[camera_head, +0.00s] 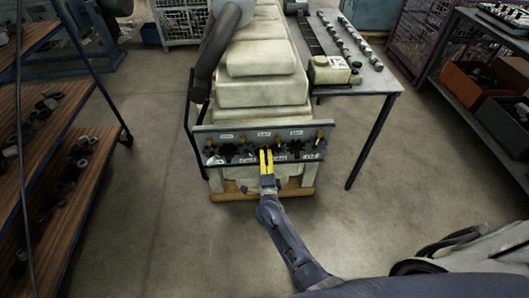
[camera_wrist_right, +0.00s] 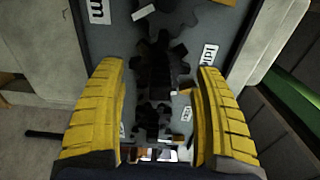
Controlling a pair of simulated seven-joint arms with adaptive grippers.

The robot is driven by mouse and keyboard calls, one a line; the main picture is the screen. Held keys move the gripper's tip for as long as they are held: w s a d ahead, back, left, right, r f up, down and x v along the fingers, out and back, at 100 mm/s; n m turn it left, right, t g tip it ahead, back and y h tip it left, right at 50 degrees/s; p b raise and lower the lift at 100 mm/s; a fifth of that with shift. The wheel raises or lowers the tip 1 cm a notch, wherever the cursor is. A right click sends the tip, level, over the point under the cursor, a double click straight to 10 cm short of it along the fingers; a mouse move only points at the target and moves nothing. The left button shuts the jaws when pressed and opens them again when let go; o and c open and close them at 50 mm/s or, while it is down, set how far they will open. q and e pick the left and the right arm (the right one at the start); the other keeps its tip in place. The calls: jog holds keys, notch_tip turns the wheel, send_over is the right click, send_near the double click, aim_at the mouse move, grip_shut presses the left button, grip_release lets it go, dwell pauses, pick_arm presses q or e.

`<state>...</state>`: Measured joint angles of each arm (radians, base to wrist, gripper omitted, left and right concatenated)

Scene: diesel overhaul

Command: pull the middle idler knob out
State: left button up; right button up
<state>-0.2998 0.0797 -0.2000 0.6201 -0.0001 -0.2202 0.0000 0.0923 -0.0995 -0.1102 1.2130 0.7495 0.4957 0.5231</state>
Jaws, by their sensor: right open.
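A grey upright panel (camera_head: 200,137) with white labels and dark toothed gears stands at the front of the pale engine block (camera_head: 262,92). Dark gears show left (camera_head: 229,152) and right (camera_head: 296,147) on it. My right gripper (camera_head: 266,157) is at the panel's middle and covers part of it. In the right wrist view its yellow fingers (camera_wrist_right: 163,110) are open and spread on both sides of a dark toothed gear (camera_wrist_right: 155,70). I cannot make out the middle idler knob apart from the dark parts between the fingers.
A grey table (camera_head: 372,82) with shafts and a pale canister (camera_head: 330,70) stands right of the engine. Wooden shelves (camera_head: 75,185) with dark parts stand at left. A rack with an orange bin (camera_head: 470,85) stands at right. Floor beside the panel is clear.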

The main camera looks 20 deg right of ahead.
jog(key=shift+v, duration=3.5)
jog(key=s+a+f+n+g+y, duration=0.2)
jog(key=a+f+n, duration=0.1)
jog(key=f+n, duration=0.25)
jog(key=s+a+f+n+g+y, duration=0.1)
jog(key=s+a+f+n+y, duration=0.15)
jog(key=f+n, duration=0.35)
jog(key=s+f+n+g+y, duration=0.1)
jog(key=s+f+n+g, duration=0.2)
jog(key=s+f, duration=0.5)
jog(key=s+f+n+g, duration=0.25)
jog(key=s+f, duration=0.35)
jog(key=f, duration=0.4)
jog(key=s+d+f+n+g, duration=0.2)
jog(key=s+d+f, duration=0.2)
jog(key=s, duration=0.8)
jog(key=s+d+f+n+g+h, duration=0.1)
jog(key=s+d+f, duration=0.4)
jog(key=s, duration=0.7)
jog(key=s+d+f+n+g, duration=0.4)
jog(key=s+d+f, duration=0.1)
jog(key=s, duration=0.7)
jog(key=shift+f+g+h, duration=0.35)
